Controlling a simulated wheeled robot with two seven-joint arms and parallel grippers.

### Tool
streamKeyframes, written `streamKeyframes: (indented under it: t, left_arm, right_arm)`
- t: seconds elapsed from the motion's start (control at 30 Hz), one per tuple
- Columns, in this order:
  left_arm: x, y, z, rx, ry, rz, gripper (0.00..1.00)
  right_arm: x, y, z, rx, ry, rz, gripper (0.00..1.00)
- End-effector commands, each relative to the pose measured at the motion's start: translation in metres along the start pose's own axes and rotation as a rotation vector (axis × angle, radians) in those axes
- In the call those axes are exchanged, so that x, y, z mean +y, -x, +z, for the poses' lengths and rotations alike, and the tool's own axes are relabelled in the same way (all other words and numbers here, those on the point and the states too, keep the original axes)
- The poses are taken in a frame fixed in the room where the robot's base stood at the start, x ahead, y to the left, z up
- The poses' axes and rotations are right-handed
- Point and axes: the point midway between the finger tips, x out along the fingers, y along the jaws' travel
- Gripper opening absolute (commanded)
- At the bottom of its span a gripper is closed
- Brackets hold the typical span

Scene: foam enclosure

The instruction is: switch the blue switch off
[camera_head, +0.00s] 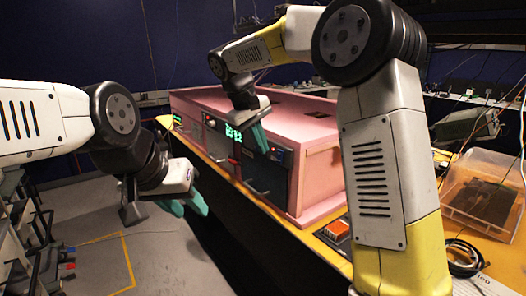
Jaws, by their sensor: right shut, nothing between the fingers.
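The pink foam enclosure (325,145) stands on the yellow-edged bench, with control panels along its front. My left gripper (194,212) is open and empty, in the air left of the bench, away from the enclosure.
A clear plastic box (483,195) stands at the right of the bench, with a black cable coil (460,258) in front of it. Open floor (165,260) is at lower left.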

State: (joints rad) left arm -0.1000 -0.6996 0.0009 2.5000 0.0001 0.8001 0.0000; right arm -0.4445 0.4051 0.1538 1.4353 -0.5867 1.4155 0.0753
Motion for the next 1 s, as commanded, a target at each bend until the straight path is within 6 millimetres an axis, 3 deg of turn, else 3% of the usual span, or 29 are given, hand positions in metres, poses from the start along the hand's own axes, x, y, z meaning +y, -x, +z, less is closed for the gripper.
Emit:
streamKeyframes:
  t: [0.3,0.43,0.63,1.0]
  left_arm:
    - [0.0,0.0,0.0,0.0,0.001,0.0,0.36]
    - [0.0,0.0,0.0,0.0,0.001,0.0,0.36]
    - [0.0,0.0,0.0,0.0,0.001,0.0,0.36]
    - [0.0,0.0,0.0,0.0,0.001,0.0,0.36]
  right_arm:
    - [0.002,0.055,-0.001,0.004,0.002,-0.001,0.0]
    - [0.003,0.07,-0.001,0.003,0.002,0.0,0.0]
    - [0.004,0.077,0.0,0.001,0.003,-0.001,0.0]
    - [0.002,0.072,0.002,-0.001,0.002,-0.022,0.0]
